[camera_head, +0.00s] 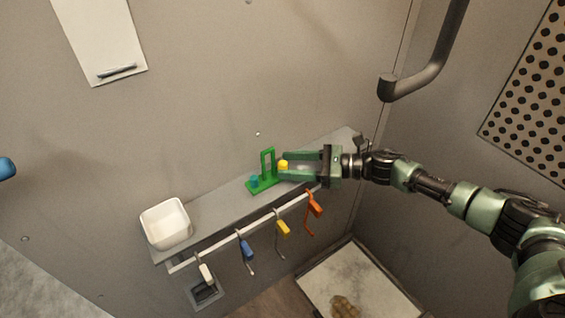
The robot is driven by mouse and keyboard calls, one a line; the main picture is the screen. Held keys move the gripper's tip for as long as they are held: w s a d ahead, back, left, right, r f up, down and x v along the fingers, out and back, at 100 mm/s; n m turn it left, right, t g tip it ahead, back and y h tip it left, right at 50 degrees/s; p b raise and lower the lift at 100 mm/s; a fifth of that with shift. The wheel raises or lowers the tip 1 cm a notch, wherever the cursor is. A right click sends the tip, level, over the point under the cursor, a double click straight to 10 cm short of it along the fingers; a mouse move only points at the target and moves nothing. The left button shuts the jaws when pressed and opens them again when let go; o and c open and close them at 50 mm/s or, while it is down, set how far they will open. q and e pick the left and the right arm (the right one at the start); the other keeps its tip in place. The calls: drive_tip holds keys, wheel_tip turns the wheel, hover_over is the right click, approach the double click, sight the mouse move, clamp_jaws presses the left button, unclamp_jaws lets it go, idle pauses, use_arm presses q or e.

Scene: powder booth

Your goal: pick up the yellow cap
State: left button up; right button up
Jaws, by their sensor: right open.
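The small yellow cap (284,164) is at the shelf, just right of a green stand (266,164). My right gripper (284,165) reaches in from the right, its two fingers pointing left. The fingers are open and apart, and the cap shows between their tips. I cannot tell whether either finger touches the cap. What the cap rests on is partly hidden by the fingers. My left gripper is not in view.
A teal piece (254,181) sits at the stand's left. A white bin (166,224) stands at the shelf's left end. A rail (240,234) along the front carries several coloured hanging tools. The grey shelf (215,208) is clear between bin and stand.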

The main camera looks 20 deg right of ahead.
drive_tip(key=c, duration=0.7)
clamp_jaws()
use_arm(q)
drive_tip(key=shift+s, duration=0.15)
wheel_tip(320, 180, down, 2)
drive_tip(key=shift+b, duration=0.95)
use_arm(e)
wheel_tip(320, 180, up, 20)
